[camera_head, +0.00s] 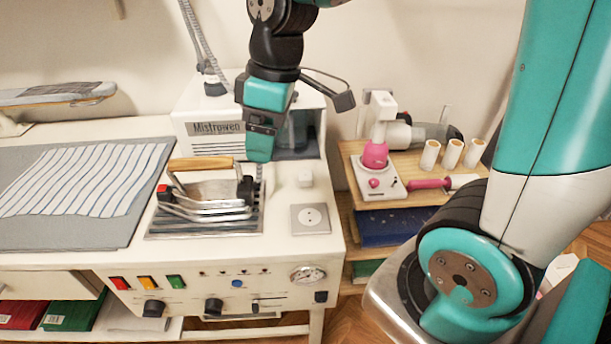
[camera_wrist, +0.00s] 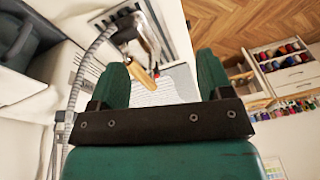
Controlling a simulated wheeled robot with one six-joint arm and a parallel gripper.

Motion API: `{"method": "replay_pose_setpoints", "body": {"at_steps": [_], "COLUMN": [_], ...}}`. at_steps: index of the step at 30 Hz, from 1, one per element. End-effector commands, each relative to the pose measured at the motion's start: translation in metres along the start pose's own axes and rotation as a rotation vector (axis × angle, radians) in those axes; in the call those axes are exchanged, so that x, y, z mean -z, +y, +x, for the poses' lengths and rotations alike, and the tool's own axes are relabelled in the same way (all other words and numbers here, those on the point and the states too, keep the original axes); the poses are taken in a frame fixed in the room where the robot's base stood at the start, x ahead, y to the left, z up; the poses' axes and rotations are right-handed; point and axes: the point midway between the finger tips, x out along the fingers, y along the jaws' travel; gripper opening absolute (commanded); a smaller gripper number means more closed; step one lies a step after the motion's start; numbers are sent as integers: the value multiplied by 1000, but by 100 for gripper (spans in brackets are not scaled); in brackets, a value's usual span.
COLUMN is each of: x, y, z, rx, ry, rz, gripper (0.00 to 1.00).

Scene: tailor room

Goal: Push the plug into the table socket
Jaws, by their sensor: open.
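The table socket (camera_head: 311,217) is a round socket in a square grey plate on the white table's front right. A small white block (camera_head: 305,177), which may be the plug, stands on the table just behind the socket; its prongs cannot be made out. My gripper (camera_head: 260,150) is above the table, left of and higher than the block, near the iron's right end. In the wrist view my gripper (camera_wrist: 163,82) shows two green fingers apart with nothing held between them. I cannot make out the socket or the plug in that view.
An iron (camera_head: 205,190) with a wooden handle rests on a metal grid, left of the socket. A white Mistrowen machine (camera_head: 215,128) stands behind. A striped cloth (camera_head: 75,180) lies at left. A wooden shelf (camera_head: 400,207) with a pink-and-white device (camera_head: 376,155) stands at right.

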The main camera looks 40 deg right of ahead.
Motion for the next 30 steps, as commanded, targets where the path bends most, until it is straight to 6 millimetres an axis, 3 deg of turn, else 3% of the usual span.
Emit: {"method": "replay_pose_setpoints", "body": {"at_steps": [1, 3, 6, 9, 12, 22, 26, 30], "x": [-2, -10, -25, -38, -43, -44, -47, -52], "y": [41, 87, 137, 165, 176, 176, 177, 179], "z": [1, 5, 9, 13, 14, 17, 33, 63], "rx": [-24, -50, -68, -70, -71, -70, -67, -65], "ry": [-34, -79, -134, -169, -182, -183, -184, -185], "rz": [-20, -71, -131, -171, -190, -193, -193, -193], "gripper": [72, 72, 72, 72, 72, 72, 72, 72]}}
